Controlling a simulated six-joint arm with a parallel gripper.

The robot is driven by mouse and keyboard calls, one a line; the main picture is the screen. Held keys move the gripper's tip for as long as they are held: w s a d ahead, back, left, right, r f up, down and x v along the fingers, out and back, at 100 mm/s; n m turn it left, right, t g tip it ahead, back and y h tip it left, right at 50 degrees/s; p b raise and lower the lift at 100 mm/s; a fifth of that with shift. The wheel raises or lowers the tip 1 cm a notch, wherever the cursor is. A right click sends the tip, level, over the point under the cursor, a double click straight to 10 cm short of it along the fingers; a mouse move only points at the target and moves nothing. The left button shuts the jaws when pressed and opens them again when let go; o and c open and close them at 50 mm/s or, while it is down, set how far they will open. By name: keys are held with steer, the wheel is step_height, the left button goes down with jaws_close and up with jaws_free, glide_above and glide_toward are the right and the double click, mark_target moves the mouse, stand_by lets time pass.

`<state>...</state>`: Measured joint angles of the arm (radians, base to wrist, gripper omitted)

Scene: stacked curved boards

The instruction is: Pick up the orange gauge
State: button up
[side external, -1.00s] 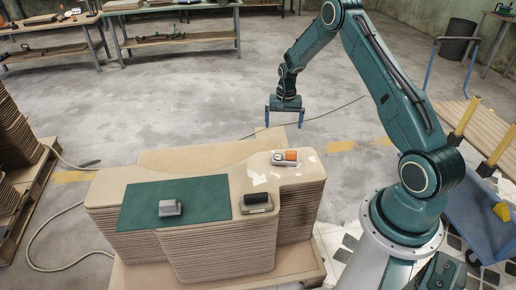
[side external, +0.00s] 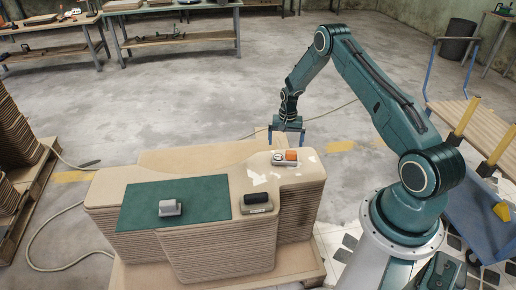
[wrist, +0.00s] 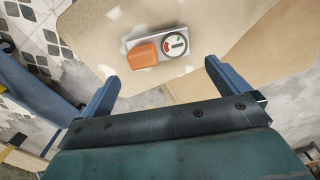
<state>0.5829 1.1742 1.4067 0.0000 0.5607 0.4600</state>
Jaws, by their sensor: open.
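The orange gauge (side external: 285,157) lies on the top board of the stack, near its back right edge. It has an orange block beside a round white dial on a grey base. In the wrist view the gauge (wrist: 157,48) lies beyond the fingertips, roughly centred between them. My gripper (side external: 286,142) is open and empty, its two blue fingers spread just above and behind the gauge. The fingers also show in the wrist view (wrist: 162,75), apart from the gauge.
A grey block (side external: 170,208) sits on a green mat (side external: 140,205) on the boards (side external: 105,188). A black-topped block (side external: 257,203) stands near the front of the top board. A blue cart (side external: 465,225) stands at right.

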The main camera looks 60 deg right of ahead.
mark_target(285, 157)
steer(key=shift+f, duration=1.65)
steer(key=shift+f, duration=0.1)
steer(key=shift+f, duration=2.5)
steer(key=shift+c, duration=0.4)
steer(key=c, duration=0.7)
steer(key=shift+c, duration=0.2)
steer(key=shift+r, duration=0.15)
step_height(285, 157, up, 20)
